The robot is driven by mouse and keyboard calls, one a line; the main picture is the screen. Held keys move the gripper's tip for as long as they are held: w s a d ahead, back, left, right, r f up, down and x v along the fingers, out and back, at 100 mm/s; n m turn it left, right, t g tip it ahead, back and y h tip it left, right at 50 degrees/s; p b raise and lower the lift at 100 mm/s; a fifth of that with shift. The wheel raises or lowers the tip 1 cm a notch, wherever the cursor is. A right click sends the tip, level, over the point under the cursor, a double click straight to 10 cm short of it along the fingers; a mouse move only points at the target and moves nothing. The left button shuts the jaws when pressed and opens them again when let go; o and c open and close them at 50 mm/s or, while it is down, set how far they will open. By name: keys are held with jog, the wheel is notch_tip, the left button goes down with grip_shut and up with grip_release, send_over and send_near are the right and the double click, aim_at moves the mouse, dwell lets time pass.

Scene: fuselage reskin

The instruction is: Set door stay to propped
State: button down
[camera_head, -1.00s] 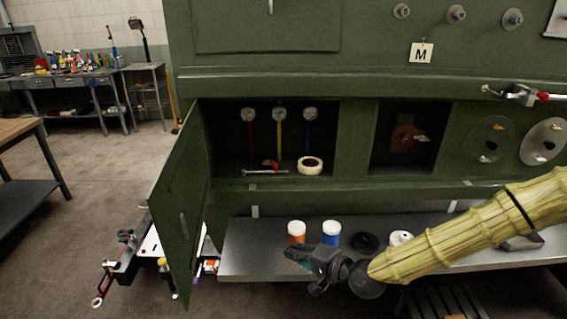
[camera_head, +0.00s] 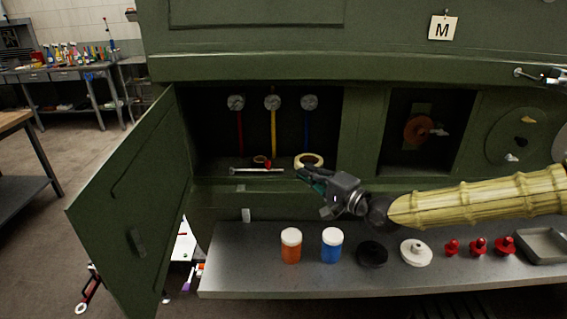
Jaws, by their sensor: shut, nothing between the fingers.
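The green door (camera_head: 130,205) of the left compartment stands open, hinged at the compartment's left edge. A thin silver rod (camera_head: 250,170), which looks like the door stay, lies level along the compartment's lower front edge. A small red piece (camera_head: 267,164) is near its right part. I cannot tell whether the rod is joined to the door. My gripper (camera_head: 305,177) is shut and empty, its fingers pointing left, just right of the rod's right end and in front of a cream tape roll (camera_head: 309,160). It appears apart from the rod, though depth is unclear.
Three gauges (camera_head: 272,102) with coloured lines are inside the compartment. Below, a metal shelf (camera_head: 225,275) bears an orange jar (camera_head: 291,246), a blue jar (camera_head: 332,246), a black disc (camera_head: 372,254), a white disc (camera_head: 415,252) and red knobs (camera_head: 478,246). Open floor lies left of the door.

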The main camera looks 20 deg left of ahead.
aim_at(281, 172)
jog(key=shift+w+a+f, duration=0.3)
jog(key=shift+p+x, duration=2.25)
jog(key=shift+x, duration=2.7)
jog(key=shift+s, duration=0.2)
jog(key=shift+s+d+t+h, duration=0.1)
jog(key=shift+s+t+h, duration=0.2)
jog(key=shift+t, duration=0.1)
